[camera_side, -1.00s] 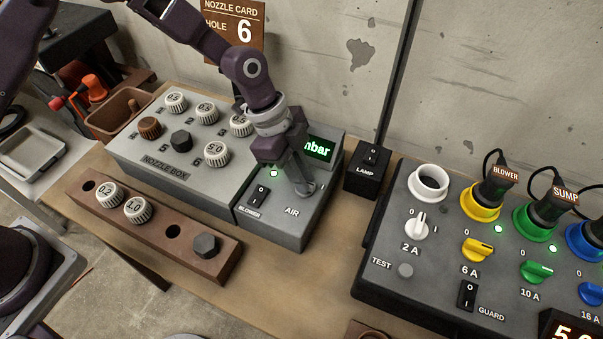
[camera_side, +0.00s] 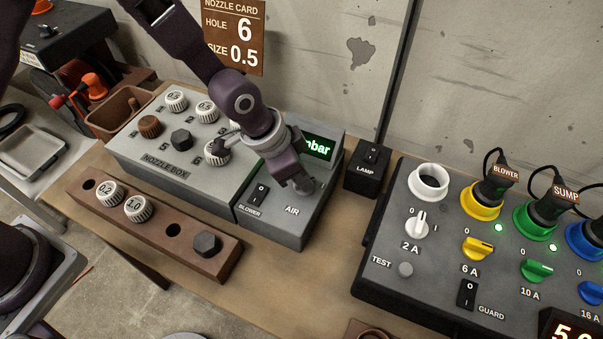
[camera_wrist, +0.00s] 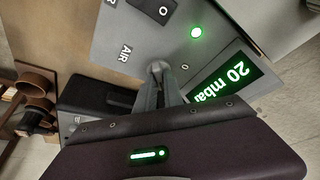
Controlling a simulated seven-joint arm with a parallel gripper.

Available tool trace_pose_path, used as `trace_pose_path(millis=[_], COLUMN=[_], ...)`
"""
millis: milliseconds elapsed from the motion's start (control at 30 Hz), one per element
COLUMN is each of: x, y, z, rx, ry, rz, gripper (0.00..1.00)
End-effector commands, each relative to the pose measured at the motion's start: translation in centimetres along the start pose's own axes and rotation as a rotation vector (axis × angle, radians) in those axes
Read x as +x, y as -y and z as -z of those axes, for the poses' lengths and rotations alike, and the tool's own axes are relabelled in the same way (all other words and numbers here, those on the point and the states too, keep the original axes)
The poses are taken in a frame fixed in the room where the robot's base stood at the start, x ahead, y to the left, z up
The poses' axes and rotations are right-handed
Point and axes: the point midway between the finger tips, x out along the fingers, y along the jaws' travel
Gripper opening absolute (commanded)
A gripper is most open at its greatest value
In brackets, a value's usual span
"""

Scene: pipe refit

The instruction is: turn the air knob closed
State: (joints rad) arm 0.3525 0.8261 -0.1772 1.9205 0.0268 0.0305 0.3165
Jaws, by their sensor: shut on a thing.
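The air knob (camera_side: 304,188) is on the sloped grey blower box (camera_side: 292,232), above the "AIR" label. My gripper (camera_side: 301,184) reaches down onto the knob from the upper left and is shut on it. In the wrist view the closed fingers (camera_wrist: 157,80) meet at the grey knob (camera_wrist: 158,66), and they hide much of it. The green display (camera_side: 318,148) is partly covered by my arm in the side view. In the wrist view the display (camera_wrist: 224,79) reads 20 mbar, and a green light (camera_wrist: 196,33) is lit.
The nozzle box (camera_side: 150,163) with several numbered caps stands left of the knob, partly behind my wrist. A blower switch (camera_side: 257,194) is close by. The lamp switch box (camera_side: 368,170) stands to the right. A brown nozzle rack (camera_side: 190,255) lies in front.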

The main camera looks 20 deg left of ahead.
Motion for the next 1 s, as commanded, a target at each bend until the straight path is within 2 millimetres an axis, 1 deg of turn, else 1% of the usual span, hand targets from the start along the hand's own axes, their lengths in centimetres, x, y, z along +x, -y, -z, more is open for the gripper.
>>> trace_pose_path(millis=[600, 800, 1000], x=[-0.01, 0.04, 0.05], y=[-0.43, -0.46, -0.47], z=[0.23, 0.28, 0.26], rx=[-0.507, -0.624, -0.700], ry=[-0.004, -0.004, -0.002], rz=[0.212, 0.259, 0.290], gripper=[0.00, 0.00, 0.00])
